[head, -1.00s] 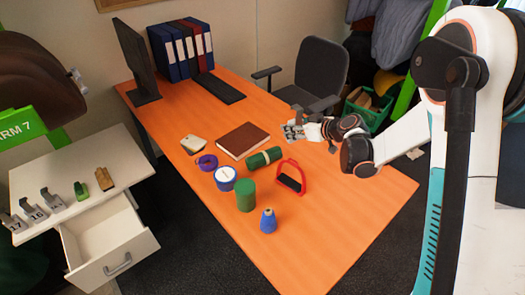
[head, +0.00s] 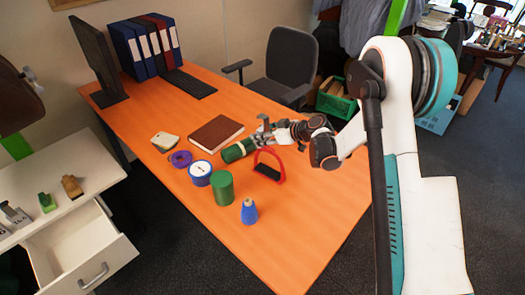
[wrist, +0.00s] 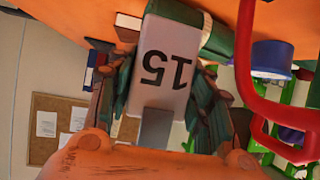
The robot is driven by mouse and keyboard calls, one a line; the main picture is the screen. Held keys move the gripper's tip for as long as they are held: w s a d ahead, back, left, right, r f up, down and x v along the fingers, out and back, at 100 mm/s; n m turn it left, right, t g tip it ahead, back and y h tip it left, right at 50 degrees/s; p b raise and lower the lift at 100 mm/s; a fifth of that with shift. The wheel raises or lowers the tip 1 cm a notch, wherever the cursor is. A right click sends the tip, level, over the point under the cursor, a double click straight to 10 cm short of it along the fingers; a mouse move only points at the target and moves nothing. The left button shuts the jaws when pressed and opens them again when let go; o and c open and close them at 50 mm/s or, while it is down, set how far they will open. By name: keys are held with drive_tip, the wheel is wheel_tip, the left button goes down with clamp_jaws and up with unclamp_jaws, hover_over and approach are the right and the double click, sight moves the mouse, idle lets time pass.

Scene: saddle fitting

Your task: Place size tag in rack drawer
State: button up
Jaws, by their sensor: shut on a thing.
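A grey-white size tag marked 15 (wrist: 163,65) shows upside down in the wrist view, clamped between the green-padded fingers of my gripper (wrist: 166,85). In the head view my gripper (head: 264,130) is over the orange desk, just right of the brown notebook and by the end of the green roll. The tag is small and hard to make out there. The rack drawer (head: 105,262) is pulled open at lower left, under the white rack top (head: 75,190). The part of its inside that shows looks empty.
Other tags (head: 14,214) and clips stand on the rack. The desk's near right part is clear.

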drive_tip(key=shift+f+b, duration=0.9)
drive_tip(key=shift+f, duration=2.1)
drive_tip(key=shift+f, duration=0.15)
drive_tip(key=o, duration=0.8)
drive_tip(key=shift+o, duration=0.2)
